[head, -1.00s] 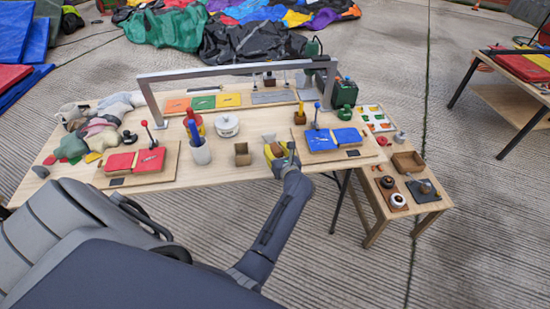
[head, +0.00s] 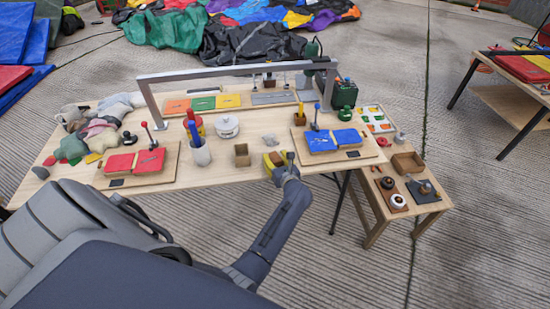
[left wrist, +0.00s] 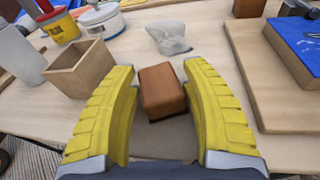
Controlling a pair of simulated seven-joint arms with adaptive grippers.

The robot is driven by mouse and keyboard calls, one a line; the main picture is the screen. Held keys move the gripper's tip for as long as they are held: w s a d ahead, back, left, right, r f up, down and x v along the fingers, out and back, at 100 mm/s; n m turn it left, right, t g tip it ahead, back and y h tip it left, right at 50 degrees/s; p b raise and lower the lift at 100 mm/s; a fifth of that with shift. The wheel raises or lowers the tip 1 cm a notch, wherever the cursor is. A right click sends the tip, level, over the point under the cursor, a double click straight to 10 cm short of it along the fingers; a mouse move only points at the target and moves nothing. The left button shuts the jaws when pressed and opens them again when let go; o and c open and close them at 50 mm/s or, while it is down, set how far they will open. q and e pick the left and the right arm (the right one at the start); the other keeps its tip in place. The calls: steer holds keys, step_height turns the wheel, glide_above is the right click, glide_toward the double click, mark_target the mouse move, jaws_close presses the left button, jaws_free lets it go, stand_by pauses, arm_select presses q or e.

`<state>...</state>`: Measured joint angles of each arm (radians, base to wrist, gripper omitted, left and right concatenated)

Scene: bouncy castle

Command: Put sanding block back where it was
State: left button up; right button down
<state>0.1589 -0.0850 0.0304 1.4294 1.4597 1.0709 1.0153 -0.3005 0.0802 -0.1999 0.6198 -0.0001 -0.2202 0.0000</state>
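The sanding block (head: 275,158) is orange-brown with a dark bottom edge. In the head view my left gripper (head: 276,163) is at the table's front edge, left of the blue pad board. My right gripper is not in view.
An open wooden box (head: 242,155) stands left of the gripper, with a tool cup (head: 200,154) beyond it. A crumpled grey piece (head: 269,140) lies just behind. The board with blue pads (head: 333,140) is close on the right. A metal frame (head: 235,72) spans the back.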

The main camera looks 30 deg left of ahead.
arm_select(q)
steer(key=shift+o, duration=1.3)
